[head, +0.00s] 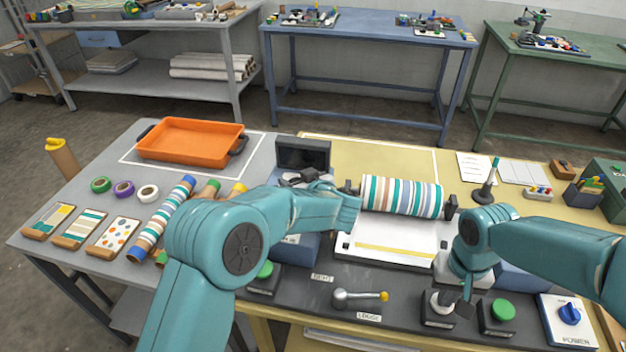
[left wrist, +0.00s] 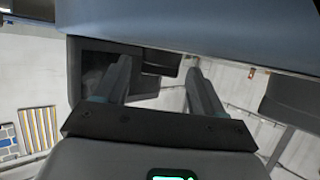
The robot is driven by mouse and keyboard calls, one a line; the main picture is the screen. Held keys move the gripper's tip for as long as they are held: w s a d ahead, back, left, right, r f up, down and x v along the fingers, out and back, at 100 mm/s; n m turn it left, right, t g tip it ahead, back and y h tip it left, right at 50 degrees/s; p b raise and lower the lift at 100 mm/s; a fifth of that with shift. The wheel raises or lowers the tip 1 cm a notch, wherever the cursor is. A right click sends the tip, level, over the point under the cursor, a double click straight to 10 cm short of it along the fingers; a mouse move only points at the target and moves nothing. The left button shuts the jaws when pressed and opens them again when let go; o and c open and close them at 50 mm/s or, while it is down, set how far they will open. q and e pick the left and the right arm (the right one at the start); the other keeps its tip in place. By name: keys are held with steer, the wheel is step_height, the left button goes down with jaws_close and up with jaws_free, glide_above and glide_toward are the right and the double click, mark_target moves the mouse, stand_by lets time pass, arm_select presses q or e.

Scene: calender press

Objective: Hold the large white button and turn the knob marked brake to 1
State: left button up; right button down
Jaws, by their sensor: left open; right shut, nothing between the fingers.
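The large white button (head: 436,297) sits on a small dark box at the front of the press, partly covered by my right gripper (head: 461,302). The right gripper is shut and points down at the button; I cannot tell whether it touches it. My left gripper (head: 298,180) is open at the left end of the press, mostly hidden behind its own wrist. In the left wrist view its two fingers (left wrist: 160,78) stand apart with a dark block (left wrist: 92,72) beyond them. I cannot make out a knob marked brake; my left arm hides part of the press.
A striped roller (head: 402,196) lies above a white sheet (head: 400,243). A silver lever (head: 355,297), a green button (head: 503,309) and a blue POWER knob (head: 570,313) line the front. An orange tray (head: 190,142) and striped rolls (head: 160,218) lie left.

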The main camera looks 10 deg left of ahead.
arm_select(q)
steer(key=c, duration=1.1)
steer(key=shift+n+g+y, duration=0.3)
steer(key=shift+n, duration=0.1)
steer(key=shift+w+d+r+n+g+y, duration=0.1)
steer(key=shift+w+n+g+y, duration=0.1)
steer(key=shift+n+g+y, duration=0.7)
steer(key=shift+w+d+n+g+y, duration=0.1)
steer(key=shift+w+n+g+y, duration=0.1)
steer(key=shift+n+g+y, duration=0.7)
steer(key=shift+n+g, duration=0.4)
steer(key=shift+n, duration=0.1)
steer(key=shift+s+a+n+g, duration=0.1)
steer(key=shift+n+g, duration=0.2)
steer(key=o, duration=1.1)
